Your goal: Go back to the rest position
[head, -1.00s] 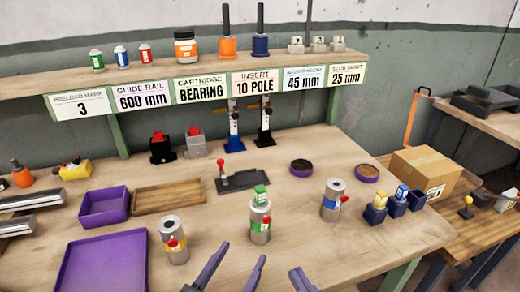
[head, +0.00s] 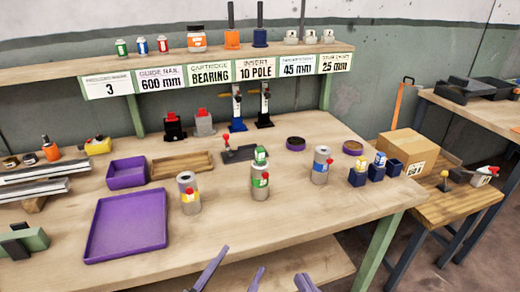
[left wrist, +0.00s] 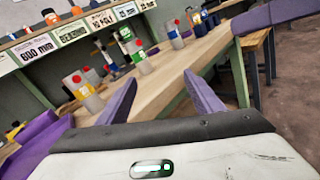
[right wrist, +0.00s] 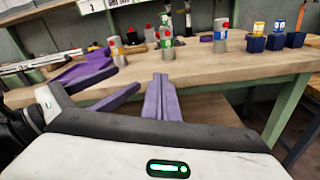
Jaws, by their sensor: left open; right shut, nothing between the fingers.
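My left gripper (head: 236,279) is at the bottom edge of the head view, in front of the workbench's front edge. Its two purple fingers are spread apart with nothing between them, and they also show in the left wrist view (left wrist: 160,98). My right gripper (head: 304,283) is just to its right, low in front of the bench. In the right wrist view its purple fingers (right wrist: 161,98) are together and hold nothing. Both grippers are apart from everything on the bench.
The workbench (head: 225,230) carries three grey cylinders, with yellow (head: 188,194), green (head: 260,182) and blue (head: 321,166) bands. A purple tray (head: 127,225) lies at left. Small blue holders (head: 376,172) stand near the right end. Floor shows at right.

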